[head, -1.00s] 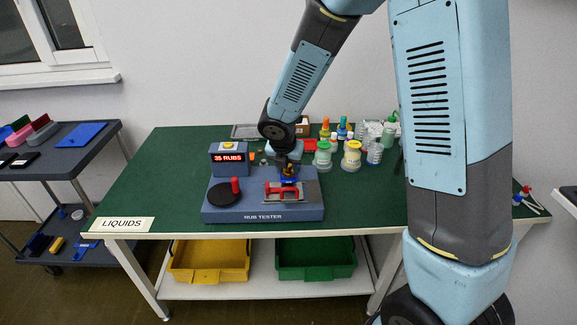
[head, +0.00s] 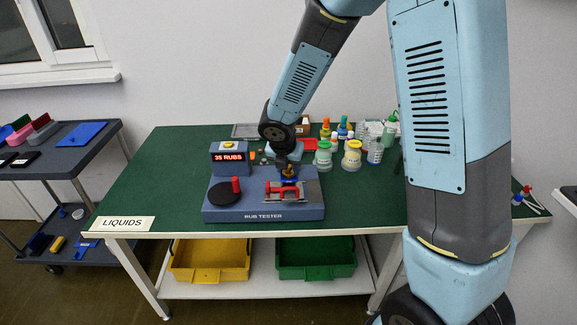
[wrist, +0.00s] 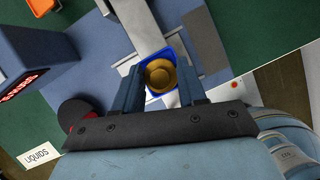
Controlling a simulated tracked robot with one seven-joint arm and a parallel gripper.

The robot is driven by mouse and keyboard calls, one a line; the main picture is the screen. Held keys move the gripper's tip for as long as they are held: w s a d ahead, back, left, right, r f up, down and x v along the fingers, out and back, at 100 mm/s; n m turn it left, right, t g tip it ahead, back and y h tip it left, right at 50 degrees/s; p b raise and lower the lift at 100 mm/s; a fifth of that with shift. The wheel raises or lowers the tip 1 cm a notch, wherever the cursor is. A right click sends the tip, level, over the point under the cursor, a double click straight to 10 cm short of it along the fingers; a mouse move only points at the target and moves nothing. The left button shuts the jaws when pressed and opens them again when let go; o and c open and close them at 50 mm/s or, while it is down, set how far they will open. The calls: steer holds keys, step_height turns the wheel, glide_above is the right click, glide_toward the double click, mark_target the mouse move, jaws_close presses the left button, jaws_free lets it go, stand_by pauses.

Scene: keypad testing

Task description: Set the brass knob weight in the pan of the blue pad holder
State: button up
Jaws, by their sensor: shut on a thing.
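The brass knob weight (wrist: 160,76) shows from above in the wrist view, between the two fingers of my gripper (wrist: 161,88). My gripper is shut on it. The blue pad holder (wrist: 152,57) lies directly under the weight, and its blue rim shows around the brass. In the head view my gripper (head: 288,168) points down over the right part of the rub tester (head: 263,216), close above the blue pad holder (head: 289,181). I cannot tell whether the weight touches the pan, as the fingers and the weight cover it.
A red clamp (head: 284,193) sits just in front of the holder. The tester's display box (head: 229,160) reads 35 RUBS, with a black disc (head: 224,193) and red handle below it. Several jars and bottles (head: 352,155) stand to the right. The green tabletop at left is clear.

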steer(key=shift+f, duration=0.1)
steer(key=o, duration=1.3)
steer(key=v, duration=1.3)
steer(key=s+d+r+m, duration=0.4)
steer(key=d+r+m, duration=0.1)
steer(key=d+m, duration=0.25)
steer(key=s+d+r+m, duration=0.4)
steer(key=d+r+m, duration=0.25)
steer(key=m, duration=0.25)
steer(key=s+d+r+m, duration=0.1)
steer(key=s+d+m, duration=0.1)
steer(key=s+m, duration=0.2)
steer(key=s+d+m+y, duration=0.1)
steer(key=s+d+m, duration=0.1)
steer(key=s+m, duration=0.2)
steer(key=s+d+r+m+t, duration=0.1)
steer(key=s+d+m, duration=0.2)
steer(key=m, duration=0.4)
steer(key=shift+s+r+m+y, duration=0.3)
steer(key=shift+s+r, duration=0.1)
steer(key=shift+s, duration=0.25)
